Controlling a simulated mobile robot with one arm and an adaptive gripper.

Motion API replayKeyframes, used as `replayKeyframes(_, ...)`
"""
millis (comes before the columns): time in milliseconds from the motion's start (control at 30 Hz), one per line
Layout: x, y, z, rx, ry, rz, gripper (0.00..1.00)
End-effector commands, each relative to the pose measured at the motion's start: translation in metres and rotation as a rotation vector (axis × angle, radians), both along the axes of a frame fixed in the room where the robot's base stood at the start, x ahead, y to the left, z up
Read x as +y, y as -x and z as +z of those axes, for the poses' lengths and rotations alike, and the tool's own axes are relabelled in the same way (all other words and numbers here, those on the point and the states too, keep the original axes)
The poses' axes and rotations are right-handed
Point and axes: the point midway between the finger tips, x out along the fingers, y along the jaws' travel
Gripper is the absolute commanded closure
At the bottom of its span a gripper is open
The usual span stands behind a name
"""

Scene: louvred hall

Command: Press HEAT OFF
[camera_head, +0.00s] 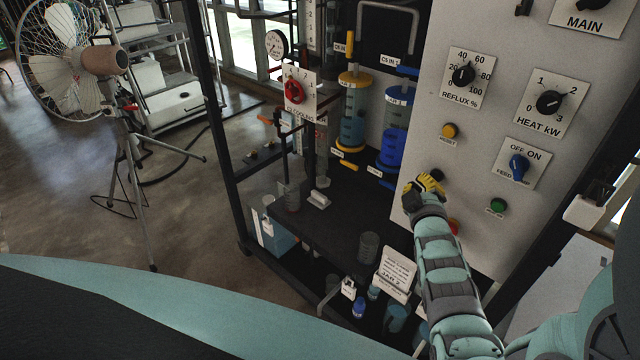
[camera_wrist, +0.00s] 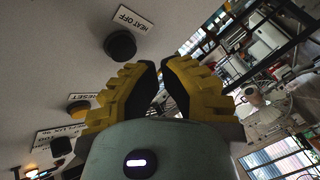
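The HEAT OFF button is a round black push button (camera_wrist: 120,45) on the pale panel, with its HEAT OFF label (camera_wrist: 133,18) beside it in the wrist view. In the head view a black button (camera_head: 437,174), its label hidden, shows right behind my gripper (camera_head: 426,183). My gripper has yellow ridged fingers with black pads. In the wrist view my gripper (camera_wrist: 160,70) has its fingertips drawn close together with nothing held between them. The button lies up and left of the fingertips there, apart from them. The exact distance to the panel is hard to tell.
The yellow RESET button (camera_head: 450,131) is above on the panel (camera_head: 500,60). The blue FEED switch (camera_head: 518,167), green button (camera_head: 497,206) and a partly hidden red button (camera_head: 453,226) are near. Blue-banded columns (camera_head: 352,130) stand left of the panel.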

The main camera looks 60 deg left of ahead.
Motion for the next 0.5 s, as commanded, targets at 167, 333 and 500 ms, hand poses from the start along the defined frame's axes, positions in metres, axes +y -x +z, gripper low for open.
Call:
replayKeyframes(167,-0.0001,-0.0001,0.0000,0.000,0.000,0.000,1.00)
replayKeyframes(333,-0.0002,-0.0005,0.0000,-0.001,-0.001,-0.001,1.00)
replayKeyframes(500,0.0010,-0.0044,-0.0006,-0.002,0.000,0.000,1.00)
